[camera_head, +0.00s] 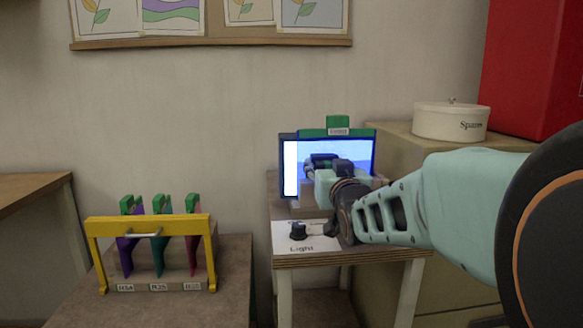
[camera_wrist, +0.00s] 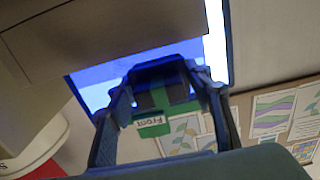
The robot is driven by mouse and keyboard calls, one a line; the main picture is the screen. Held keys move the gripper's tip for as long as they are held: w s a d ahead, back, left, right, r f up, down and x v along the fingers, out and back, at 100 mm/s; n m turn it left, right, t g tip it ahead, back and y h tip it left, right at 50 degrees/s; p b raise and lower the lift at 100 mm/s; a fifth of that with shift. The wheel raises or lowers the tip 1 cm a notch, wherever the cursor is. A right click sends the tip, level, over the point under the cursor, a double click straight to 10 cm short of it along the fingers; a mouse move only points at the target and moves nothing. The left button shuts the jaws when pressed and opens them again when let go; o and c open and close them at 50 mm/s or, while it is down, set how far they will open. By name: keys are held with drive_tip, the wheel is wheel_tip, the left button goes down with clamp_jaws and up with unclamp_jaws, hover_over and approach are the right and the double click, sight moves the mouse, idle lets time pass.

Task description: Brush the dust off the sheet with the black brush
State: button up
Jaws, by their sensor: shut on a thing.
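The sheet stands upright in front of a lit blue and white panel (camera_head: 290,170). It has a green grip (camera_head: 338,124) on top, whose label reads Front in the wrist view (camera_wrist: 152,128). My gripper (camera_head: 325,172) is in front of the panel, and in the wrist view (camera_wrist: 165,90) its fingers are shut on a dark thing. This appears to be the black brush (camera_wrist: 160,72), mostly hidden by the fingers. Whether the brush touches the sheet cannot be told, and any dust is too small to see.
A black knob (camera_head: 298,231) sits on a white plate marked Light, at the small table's (camera_head: 290,260) front. A yellow rack (camera_head: 92,240) with several coloured green-topped sheets stands to the left. A round white box (camera_head: 450,122) and a red box (camera_head: 530,70) are on the right.

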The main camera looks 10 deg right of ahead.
sight(344, 156)
drive_tip(key=shift+a, duration=1.05)
drive_tip(key=shift+r, duration=0.6)
drive_tip(key=shift+d, duration=1.95)
drive_tip(key=shift+d+p, duration=1.7)
drive_tip(key=shift+d, duration=2.1)
drive_tip(key=shift+f, duration=0.1)
drive_tip(key=shift+a+b, duration=0.55)
drive_tip(key=shift+a, duration=0.1)
drive_tip(key=shift+w+a+b, duration=0.1)
drive_tip(key=shift+a+b, duration=0.65)
drive_tip(key=shift+a, duration=0.6)
drive_tip(key=shift+a+b, duration=0.5)
drive_tip(key=shift+a, duration=3.25)
